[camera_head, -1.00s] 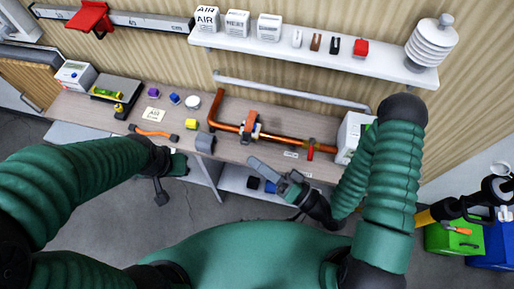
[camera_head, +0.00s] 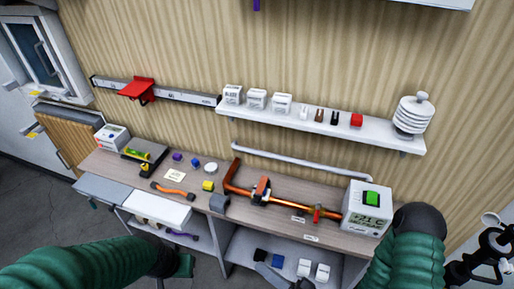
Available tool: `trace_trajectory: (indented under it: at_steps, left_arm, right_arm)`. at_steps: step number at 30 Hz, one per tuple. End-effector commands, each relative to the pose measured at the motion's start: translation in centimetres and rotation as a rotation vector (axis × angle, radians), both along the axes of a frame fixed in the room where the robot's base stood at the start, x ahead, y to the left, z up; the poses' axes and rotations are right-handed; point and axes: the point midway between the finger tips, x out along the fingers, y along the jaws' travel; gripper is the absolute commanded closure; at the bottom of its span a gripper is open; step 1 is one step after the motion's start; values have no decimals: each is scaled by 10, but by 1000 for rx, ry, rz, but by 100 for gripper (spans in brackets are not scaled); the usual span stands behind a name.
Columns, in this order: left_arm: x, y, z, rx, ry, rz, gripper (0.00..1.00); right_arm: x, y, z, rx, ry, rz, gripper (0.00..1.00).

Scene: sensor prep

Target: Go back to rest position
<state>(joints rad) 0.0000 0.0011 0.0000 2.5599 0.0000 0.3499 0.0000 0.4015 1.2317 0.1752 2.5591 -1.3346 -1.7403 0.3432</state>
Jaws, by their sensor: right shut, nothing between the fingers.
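My left arm in green sleeving comes in from the lower left. My right arm (camera_head: 410,255) comes in at the lower right. My right gripper (camera_head: 270,273) is at the bottom edge, in front of the lower shelf, shut and empty. Neither gripper touches anything that I can see.
On the bench lie a copper pipe (camera_head: 285,202), a white display box with a green top (camera_head: 367,208), an orange tool (camera_head: 173,190) and small coloured blocks. A wall shelf (camera_head: 350,131) holds labelled cubes and a white ribbed sensor (camera_head: 412,113). The floor shows at left.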

Motion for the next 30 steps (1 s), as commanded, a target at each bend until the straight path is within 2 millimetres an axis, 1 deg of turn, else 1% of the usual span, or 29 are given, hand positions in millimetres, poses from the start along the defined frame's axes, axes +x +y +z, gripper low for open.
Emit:
trace_trajectory:
  at_steps: [6,8,11,14,15,17,18,20,21,23,24,25,27,30]
  left_arm:
    - [0,0,0,0,-1,0,100]
    - [0,0,0,0,-1,0,100]
    - [0,0,0,0,-1,0,100]
    - [0,0,-1,0,-1,0,100]
    - [0,0,-1,0,-1,0,100]
    - [0,0,-1,0,-1,0,100]
    - [0,0,-1,0,-1,0,100]
    - [0,0,-2,0,-1,0,100]
    - [0,0,-2,0,-1,0,100]
    - [0,0,-2,0,-1,0,100]
    - [0,0,-3,0,-1,0,100]
    - [0,0,-3,0,-1,0,100]
    - [0,0,-3,0,-1,0,100]
    - [0,0,-4,0,-1,0,100]
  right_arm:
    - [12,3,-34,-267,-9,40,100]
    - [17,0,-45,-354,-8,47,100]
    - [27,-9,-66,-523,0,57,100]
    - [40,-28,-85,-720,19,56,100]
    - [46,-39,-92,-804,33,50,100]
    - [55,-58,-100,-933,60,38,100]
    - [62,-74,-102,-1025,86,23,100]
    - [70,-101,-102,-1163,142,-5,100]
    - [74,-122,-97,-1256,197,-32,100]
    - [74,-153,-82,-1374,302,-80,100]
    - [68,-168,-70,-1426,385,-106,100]
    - [61,-177,-60,-1449,446,-122,100]
    - [41,-185,-40,-1463,578,-137,100]
    - [15,-181,-20,-1431,705,-124,100]
